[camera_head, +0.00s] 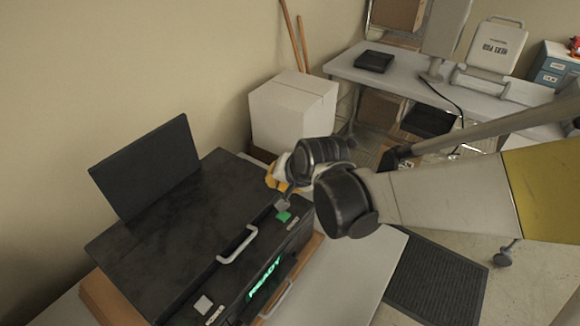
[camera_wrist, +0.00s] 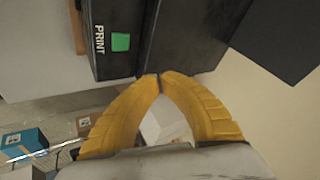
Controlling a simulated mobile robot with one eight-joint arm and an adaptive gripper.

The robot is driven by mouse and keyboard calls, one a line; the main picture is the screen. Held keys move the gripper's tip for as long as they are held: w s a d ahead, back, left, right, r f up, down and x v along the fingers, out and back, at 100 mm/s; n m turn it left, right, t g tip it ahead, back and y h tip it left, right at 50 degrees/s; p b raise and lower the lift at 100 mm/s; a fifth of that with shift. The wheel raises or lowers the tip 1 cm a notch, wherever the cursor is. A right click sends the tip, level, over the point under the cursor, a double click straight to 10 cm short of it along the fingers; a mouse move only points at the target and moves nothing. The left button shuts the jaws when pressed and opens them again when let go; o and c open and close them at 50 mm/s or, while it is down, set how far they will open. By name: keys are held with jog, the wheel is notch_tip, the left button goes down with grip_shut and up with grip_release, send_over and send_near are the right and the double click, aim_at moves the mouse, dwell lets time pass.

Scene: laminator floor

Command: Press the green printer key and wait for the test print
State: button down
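The black printer (camera_head: 170,235) stands on a table at the lower left in the head view, its display (camera_head: 265,279) showing READY in green. The green key (camera_head: 284,217) is on the printer's near top edge at its right end. In the wrist view the green key (camera_wrist: 121,42) lies beside the label PRINT. My gripper (camera_wrist: 159,76) has its two yellow fingers drawn together at the tips, with nothing seen between the tips. The tips are apart from the key in the wrist picture. In the head view the gripper (camera_head: 277,183) is just behind the key, partly hidden by my wrist.
A white handle (camera_head: 238,245) rises from the printer's front, and a dark panel (camera_head: 147,168) stands up behind it. A white box (camera_head: 293,110) is at the wall. A desk (camera_head: 400,80) with equipment is at the back. A dark mat (camera_head: 437,280) lies on the floor.

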aim_at(283, 216)
jog(key=shift+f+b, duration=3.35)
jog(key=shift+f, duration=0.95)
jog(key=shift+f+b, duration=0.4)
jog(key=shift+b, duration=0.05)
